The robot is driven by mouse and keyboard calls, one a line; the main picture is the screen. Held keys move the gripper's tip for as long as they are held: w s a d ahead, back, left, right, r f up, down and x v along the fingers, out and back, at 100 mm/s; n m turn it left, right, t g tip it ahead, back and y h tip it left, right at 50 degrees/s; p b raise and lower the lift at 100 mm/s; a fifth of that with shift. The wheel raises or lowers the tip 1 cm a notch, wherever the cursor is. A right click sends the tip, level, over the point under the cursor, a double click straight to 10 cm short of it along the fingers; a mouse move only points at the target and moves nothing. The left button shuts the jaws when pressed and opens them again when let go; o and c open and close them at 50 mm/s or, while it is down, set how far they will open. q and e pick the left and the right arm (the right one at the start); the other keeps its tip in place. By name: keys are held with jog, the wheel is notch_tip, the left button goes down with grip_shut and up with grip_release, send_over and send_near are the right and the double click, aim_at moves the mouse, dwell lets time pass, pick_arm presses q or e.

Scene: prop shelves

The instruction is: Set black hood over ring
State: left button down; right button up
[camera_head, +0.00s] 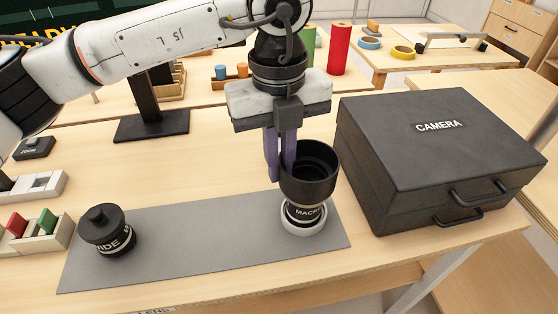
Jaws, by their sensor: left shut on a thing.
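The black hood (308,188) is a wide open-topped cup at the right end of the grey mat. My left gripper (281,170) points down with its purple fingers shut on the hood's left wall. Directly below the hood is a black lens marked MACRO (307,212), standing upright inside a pale ring (304,231) on the mat. The hood hides the lens's top, and I cannot tell whether the two touch. My right gripper is not in view.
A black lens marked WIDE (106,232) stands at the left of the grey mat (200,240). A large black CAMERA case (420,140) stands close on the right. Trays with coloured blocks (45,235) are at the left edge. The mat's middle is clear.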

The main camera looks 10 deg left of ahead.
pick_arm(q)
jog(key=shift+s+d+f, duration=0.1)
jog(key=shift+s+f, duration=0.1)
dwell(0.5)
jog(key=shift+w+r, duration=0.1)
jog(key=shift+r, duration=0.1)
jog(key=shift+w+r, duration=0.1)
jog(key=shift+r, duration=0.1)
jog(key=shift+r+p, duration=0.75)
jog(key=shift+r, duration=0.95)
jog(key=shift+r+p, duration=1.15)
jog(key=shift+r, duration=0.75)
